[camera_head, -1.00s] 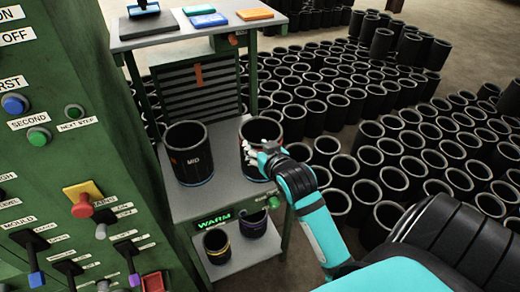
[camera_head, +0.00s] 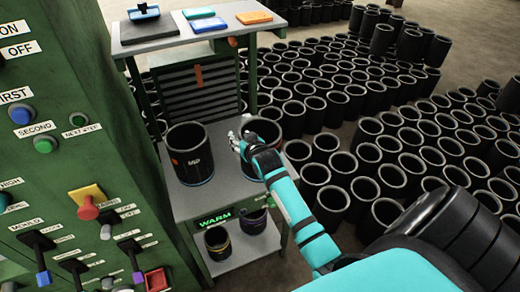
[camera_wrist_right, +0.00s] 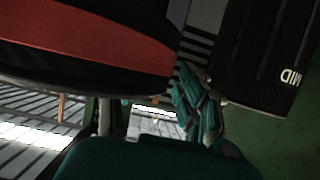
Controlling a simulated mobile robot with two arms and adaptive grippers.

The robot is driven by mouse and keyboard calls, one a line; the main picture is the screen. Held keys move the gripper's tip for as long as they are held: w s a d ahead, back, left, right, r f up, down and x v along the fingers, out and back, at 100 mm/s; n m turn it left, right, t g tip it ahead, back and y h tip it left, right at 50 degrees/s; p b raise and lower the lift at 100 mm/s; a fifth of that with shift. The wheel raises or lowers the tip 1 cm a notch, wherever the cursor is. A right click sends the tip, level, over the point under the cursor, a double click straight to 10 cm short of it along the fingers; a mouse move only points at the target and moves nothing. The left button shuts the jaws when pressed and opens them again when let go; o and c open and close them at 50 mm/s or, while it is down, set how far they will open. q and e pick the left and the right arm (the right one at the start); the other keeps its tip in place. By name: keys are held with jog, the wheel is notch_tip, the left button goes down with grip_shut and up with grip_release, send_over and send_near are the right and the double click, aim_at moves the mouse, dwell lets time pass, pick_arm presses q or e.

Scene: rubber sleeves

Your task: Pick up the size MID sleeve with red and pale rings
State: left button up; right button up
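Two black sleeves stand upright side by side on the grey middle shelf (camera_head: 213,196). The left sleeve (camera_head: 190,163) is marked MID, with a small orange mark and a bluish lower ring; it also shows upside down in the wrist view (camera_wrist_right: 262,60). The right sleeve (camera_head: 266,131) is partly covered by my right arm, so its size mark is hidden. In the wrist view a close sleeve (camera_wrist_right: 80,45) carries a broad red band; no pale ring is clear. My right gripper (camera_head: 239,139) is between the two sleeves, fingers (camera_wrist_right: 155,112) apart and apparently empty. My left gripper is out of view.
A green control cabinet (camera_head: 75,150) with buttons and levers stands close on the left. A lower shelf holds smaller sleeves (camera_head: 217,244) under a WARM sign (camera_head: 213,219). Coloured flat items (camera_head: 207,24) lie on the upper shelf. Many black sleeves (camera_head: 350,100) crowd the floor at right.

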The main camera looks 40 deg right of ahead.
jog(key=shift+c, duration=0.5)
grip_shut()
jog(key=shift+w+r, duration=0.1)
jog(key=shift+r, duration=0.05)
jog(key=shift+d, duration=0.1)
